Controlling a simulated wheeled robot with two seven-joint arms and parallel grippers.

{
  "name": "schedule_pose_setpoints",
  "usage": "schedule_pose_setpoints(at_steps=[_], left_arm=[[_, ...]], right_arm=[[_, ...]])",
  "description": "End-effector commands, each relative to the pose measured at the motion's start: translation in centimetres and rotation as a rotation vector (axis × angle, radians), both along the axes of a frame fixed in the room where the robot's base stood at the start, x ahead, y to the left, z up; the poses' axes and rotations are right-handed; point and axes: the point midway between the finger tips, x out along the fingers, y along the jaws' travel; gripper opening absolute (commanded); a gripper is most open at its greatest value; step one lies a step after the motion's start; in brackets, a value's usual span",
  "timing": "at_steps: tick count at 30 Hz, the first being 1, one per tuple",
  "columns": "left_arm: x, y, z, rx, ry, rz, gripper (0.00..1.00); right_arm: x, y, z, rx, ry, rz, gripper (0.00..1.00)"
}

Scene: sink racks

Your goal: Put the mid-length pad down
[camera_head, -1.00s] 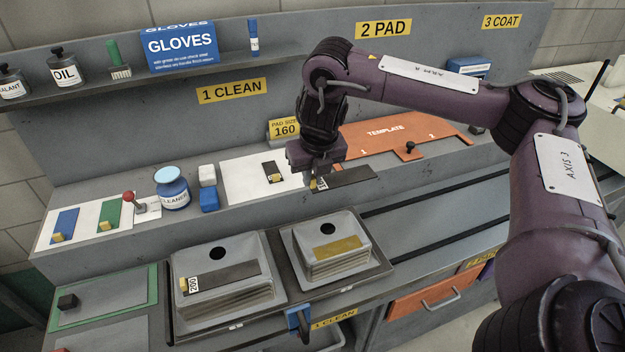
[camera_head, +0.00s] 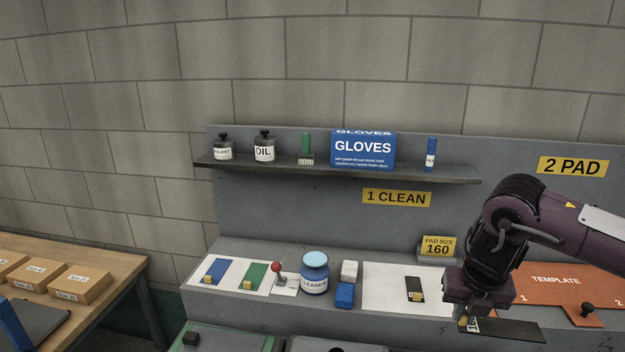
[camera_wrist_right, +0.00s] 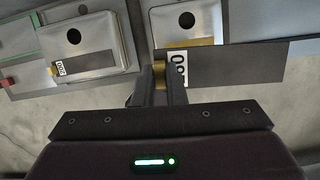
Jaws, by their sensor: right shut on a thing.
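My right gripper (camera_head: 470,318) is shut on a dark flat pad (camera_head: 514,330) by a yellow tab at its left end. The pad also shows in the right wrist view (camera_wrist_right: 245,66), with a white label whose number is partly hidden by the gripper (camera_wrist_right: 160,76). It is held near the front of the bench, right of the white sheet (camera_head: 385,298). A shorter dark pad (camera_head: 413,287) with a yellow tab lies on that sheet. In the right wrist view another dark pad (camera_wrist_right: 90,64), labelled 200, lies across the left basin. My left gripper is out of view.
A yellow sign (camera_head: 438,246) reads "PAD SIZE 160". An orange template (camera_head: 550,282) with a dark knob lies at right. A cleaner jar (camera_head: 315,273) and white and blue blocks (camera_head: 345,294) stand left of the sheet. A wooden table (camera_head: 115,264) with boxes is far left.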

Motion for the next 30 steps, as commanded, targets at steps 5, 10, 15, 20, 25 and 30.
schedule_pose_setpoints(at_steps=[5,10,15,20,25,30], left_arm=[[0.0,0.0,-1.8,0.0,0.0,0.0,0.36],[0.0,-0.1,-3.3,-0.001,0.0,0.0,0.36],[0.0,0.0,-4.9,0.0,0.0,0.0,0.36],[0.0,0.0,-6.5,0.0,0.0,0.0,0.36],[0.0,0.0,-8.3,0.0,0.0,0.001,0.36],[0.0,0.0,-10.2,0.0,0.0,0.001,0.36]], right_arm=[[-0.5,1.9,-1.9,-0.007,-0.003,-0.213,0.0],[-1.3,3.8,-3.7,-0.009,-0.004,-0.493,0.0],[-2.3,5.6,-5.6,-0.009,-0.004,-0.799,0.0],[-3.4,7.2,-7.5,-0.008,-0.003,-1.118,0.0],[-4.7,8.9,-9.6,-0.005,0.0,-1.488,0.0],[-6.2,10.4,-11.6,-0.004,0.004,-1.879,0.0]])
